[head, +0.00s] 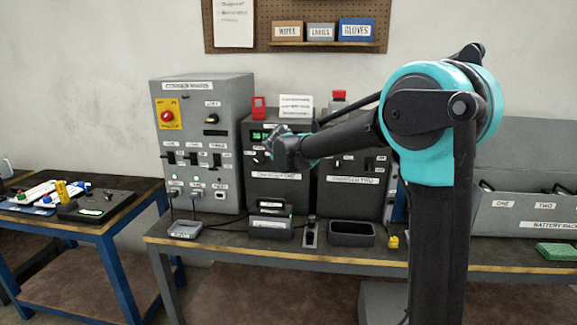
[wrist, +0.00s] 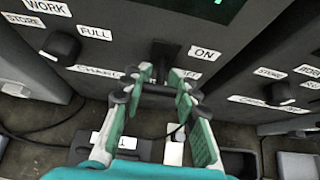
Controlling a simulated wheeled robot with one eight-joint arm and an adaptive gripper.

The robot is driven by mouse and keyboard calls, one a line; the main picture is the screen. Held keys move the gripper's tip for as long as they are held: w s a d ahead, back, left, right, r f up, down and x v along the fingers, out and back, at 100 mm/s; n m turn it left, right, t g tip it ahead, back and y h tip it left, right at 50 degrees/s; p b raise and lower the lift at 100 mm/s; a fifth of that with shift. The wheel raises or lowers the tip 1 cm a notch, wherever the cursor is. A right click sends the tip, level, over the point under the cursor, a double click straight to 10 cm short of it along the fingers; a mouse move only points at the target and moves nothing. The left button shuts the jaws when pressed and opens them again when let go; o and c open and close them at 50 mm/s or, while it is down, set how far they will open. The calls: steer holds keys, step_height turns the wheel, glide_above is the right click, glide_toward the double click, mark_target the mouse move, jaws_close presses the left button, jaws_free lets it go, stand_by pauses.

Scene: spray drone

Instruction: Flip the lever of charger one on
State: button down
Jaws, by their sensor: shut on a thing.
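Charger one (head: 277,192) is a dark grey box on the bench with a lit green display. My gripper (head: 283,148) is at its front and hides its lever in the head view. In the wrist view, the black lever (wrist: 162,52) stands out from the panel, left of an ON label (wrist: 205,53). My gripper (wrist: 161,77) is shut on the lever, with a green-padded finger on each side. The fingers hide part of the lever and of the nameplate. I cannot tell which way the lever is set.
A black knob (wrist: 62,46) sits left of the lever. Charger two (head: 352,200) stands close on the right, and a grey control cabinet (head: 203,105) on the left. A battery dock (head: 270,222) and an empty black tray (head: 351,235) are on the bench below.

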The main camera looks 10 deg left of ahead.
steer(key=shift+w+r+g, duration=0.1)
steer(key=shift+r+g, duration=0.2)
steer(key=shift+g, duration=0.5)
steer(key=shift+w+r+g, duration=0.1)
steer(key=shift+r+g, duration=0.15)
steer(key=shift+g, duration=0.55)
steer(key=c, duration=1.1)
jaws_free()
steer(key=shift+r, duration=0.1)
steer(key=v, duration=1.2)
steer(key=shift+w+d, duration=0.1)
